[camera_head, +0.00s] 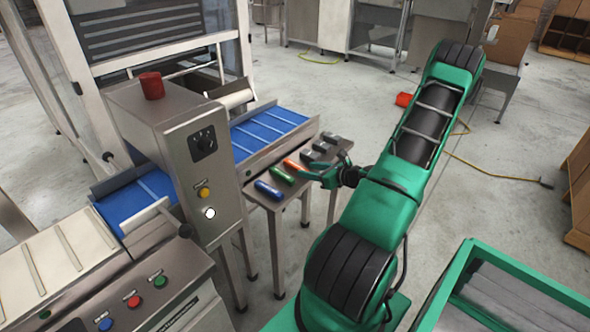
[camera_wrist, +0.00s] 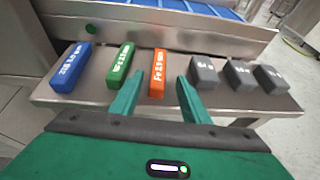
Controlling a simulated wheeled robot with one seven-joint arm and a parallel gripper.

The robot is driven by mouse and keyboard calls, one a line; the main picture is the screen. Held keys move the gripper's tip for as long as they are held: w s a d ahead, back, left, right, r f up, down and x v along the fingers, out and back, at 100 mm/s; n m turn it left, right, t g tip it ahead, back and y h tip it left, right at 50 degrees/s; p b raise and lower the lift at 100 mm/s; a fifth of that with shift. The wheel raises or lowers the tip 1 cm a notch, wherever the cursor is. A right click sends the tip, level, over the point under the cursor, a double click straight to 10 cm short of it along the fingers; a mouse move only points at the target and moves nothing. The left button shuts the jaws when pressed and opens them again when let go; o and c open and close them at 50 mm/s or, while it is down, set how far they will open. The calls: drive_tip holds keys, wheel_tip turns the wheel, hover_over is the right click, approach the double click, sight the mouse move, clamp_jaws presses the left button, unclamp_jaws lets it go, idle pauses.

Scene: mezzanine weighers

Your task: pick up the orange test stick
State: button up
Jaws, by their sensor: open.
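The orange test stick (camera_wrist: 158,72) lies on a small metal shelf (camera_wrist: 80,100), between a green stick (camera_wrist: 121,66) and a row of dark grey blocks. It also shows in the head view (camera_head: 293,166) near my gripper's tips. My gripper (camera_wrist: 158,95) is open and empty in the wrist view, its two green fingers pointing toward the near end of the orange stick. The stick lies just beyond and between the fingertips. In the head view my gripper (camera_head: 310,172) reaches in from the right at the shelf's edge.
A blue stick (camera_wrist: 70,67) lies left of the green one. Several dark grey blocks (camera_wrist: 238,74) stand at right. Behind the shelf runs a metal-sided conveyor with a blue belt (camera_head: 268,130). A steel control box (camera_head: 185,150) stands left. A green-rimmed bin (camera_head: 530,283) is at lower right.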

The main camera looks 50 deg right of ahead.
sight(300, 167)
drive_tip(key=shift+r+x, duration=0.15)
drive_tip(key=shift+x, duration=1.2)
drive_tip(key=shift+r+x, duration=0.1)
drive_tip(key=shift+x, duration=1.25)
drive_tip(key=shift+w+a, duration=0.1)
drive_tip(key=shift+a, duration=0.05)
drive_tip(key=shift+c, duration=0.7)
clamp_jaws()
